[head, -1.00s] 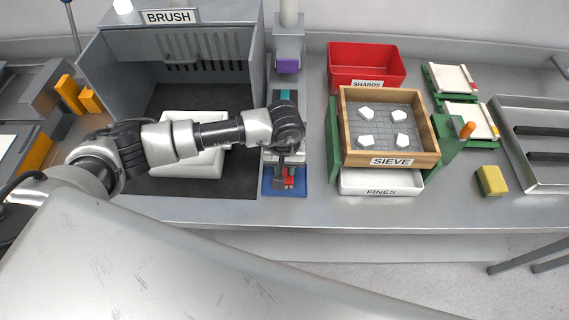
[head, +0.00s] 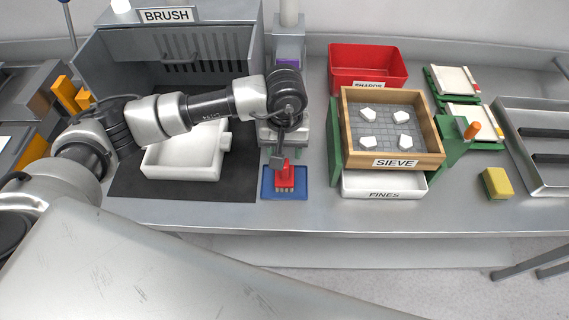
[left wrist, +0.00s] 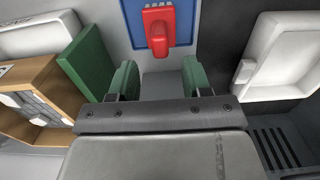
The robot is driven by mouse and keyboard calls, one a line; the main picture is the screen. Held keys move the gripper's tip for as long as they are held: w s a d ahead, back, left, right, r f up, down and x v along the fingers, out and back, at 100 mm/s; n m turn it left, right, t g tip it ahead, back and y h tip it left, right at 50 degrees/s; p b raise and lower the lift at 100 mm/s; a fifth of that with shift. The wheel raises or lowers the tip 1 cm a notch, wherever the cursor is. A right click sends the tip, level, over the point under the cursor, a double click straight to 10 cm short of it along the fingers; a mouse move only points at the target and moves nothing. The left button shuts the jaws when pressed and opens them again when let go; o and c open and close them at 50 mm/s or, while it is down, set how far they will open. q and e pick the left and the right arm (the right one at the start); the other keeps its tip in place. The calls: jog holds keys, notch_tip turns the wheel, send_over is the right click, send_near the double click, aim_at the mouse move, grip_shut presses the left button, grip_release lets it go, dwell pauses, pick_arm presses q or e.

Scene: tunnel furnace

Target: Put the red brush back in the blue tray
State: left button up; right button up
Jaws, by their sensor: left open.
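The red brush (head: 285,176) lies in the blue tray (head: 267,192) near the front edge of the bench. Its pale bristles point toward the front. In the left wrist view the red brush (left wrist: 158,28) rests inside the blue tray (left wrist: 133,32), clear of the fingers. My left gripper (head: 280,160) is just behind and above the brush in the head view. In the left wrist view my left gripper (left wrist: 160,82) has its two green fingertips apart with nothing between them. My right gripper is not in view.
A white tray (head: 185,172) on a dark mat is left of the blue tray. A wooden sieve (head: 393,163) over a white fines drawer (head: 385,185) stands to the right, with a green support (head: 334,135) between. A red shards bin (head: 368,65) is behind the sieve.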

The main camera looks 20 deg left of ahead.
pick_arm(q)
jog(key=shift+r+b, duration=0.4)
jog(key=shift+r, duration=1.7)
